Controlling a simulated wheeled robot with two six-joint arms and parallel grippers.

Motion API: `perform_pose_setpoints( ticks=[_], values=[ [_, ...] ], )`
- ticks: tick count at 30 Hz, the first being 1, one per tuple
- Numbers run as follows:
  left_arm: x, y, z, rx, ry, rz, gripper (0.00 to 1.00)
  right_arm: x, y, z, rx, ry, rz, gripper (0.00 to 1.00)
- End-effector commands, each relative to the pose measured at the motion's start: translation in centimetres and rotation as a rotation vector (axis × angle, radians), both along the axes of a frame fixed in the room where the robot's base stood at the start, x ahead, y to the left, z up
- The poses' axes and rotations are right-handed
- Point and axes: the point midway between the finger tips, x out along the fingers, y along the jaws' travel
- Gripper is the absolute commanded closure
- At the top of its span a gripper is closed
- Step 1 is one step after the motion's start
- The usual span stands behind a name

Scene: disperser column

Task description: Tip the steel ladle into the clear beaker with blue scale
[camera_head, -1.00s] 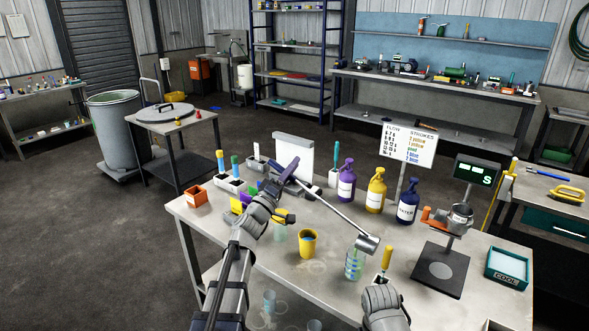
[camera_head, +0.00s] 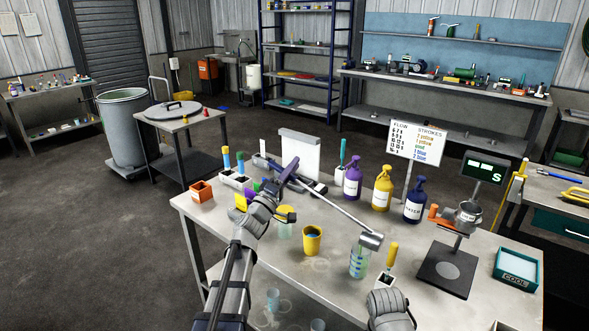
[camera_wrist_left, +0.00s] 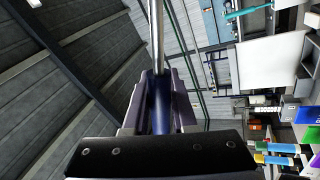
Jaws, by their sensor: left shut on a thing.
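The steel ladle (camera_head: 370,241) has its cup right above the mouth of the clear beaker with blue scale (camera_head: 358,264). The cup looks tilted; I cannot tell whether anything flows from it. The beaker stands upright on the table. My left gripper (camera_head: 290,174) is shut on the ladle's handle, up and to the left of the beaker. In the left wrist view, the gripper (camera_wrist_left: 160,110) holds the dark blue grip, with the steel rod running on from it.
A yellow cup (camera_head: 312,240) stands left of the beaker. Purple (camera_head: 352,178), yellow (camera_head: 382,189) and navy (camera_head: 414,200) bottles stand behind. A scale (camera_head: 448,268) is farther right.

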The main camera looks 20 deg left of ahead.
Motion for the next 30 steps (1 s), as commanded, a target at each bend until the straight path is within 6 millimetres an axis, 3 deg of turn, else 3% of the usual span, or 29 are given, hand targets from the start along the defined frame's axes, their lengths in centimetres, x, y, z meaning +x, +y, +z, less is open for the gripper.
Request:
perform_pose_setpoints(
  ticks=[30],
  values=[
    [0.3, 2.0, -2.6, -0.103, 0.031, -0.007, 1.0, 0.0, 0.0, -2.6, 0.0, 0.0, 0.0, 0.5]
  ],
)
